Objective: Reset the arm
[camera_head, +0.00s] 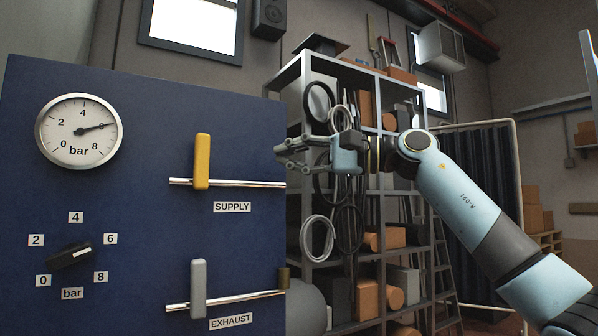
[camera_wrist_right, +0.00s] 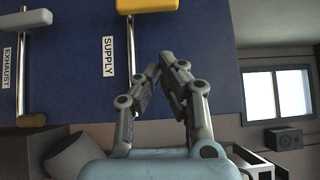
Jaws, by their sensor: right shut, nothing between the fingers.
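My right gripper (camera_head: 280,153) is raised in front of the shelf, just right of the blue panel (camera_head: 140,200), its fingers pointing left. It is shut and empty; in the right wrist view its fingertips (camera_wrist_right: 167,66) come together, apart from the rails. The yellow SUPPLY handle (camera_head: 202,161) stands upright near the left of its rail; part of it also shows in the wrist view (camera_wrist_right: 147,5). The grey EXHAUST handle (camera_head: 198,288) stands upright left on its rail. My left gripper is not in view.
A round gauge (camera_head: 79,131) on the panel has its needle pointing right, near 6. A dark knob (camera_head: 69,255) below has its white mark toward the right. A metal shelf (camera_head: 372,190) with boxes and hoses stands behind my right arm. A dark curtain (camera_head: 478,190) hangs farther right.

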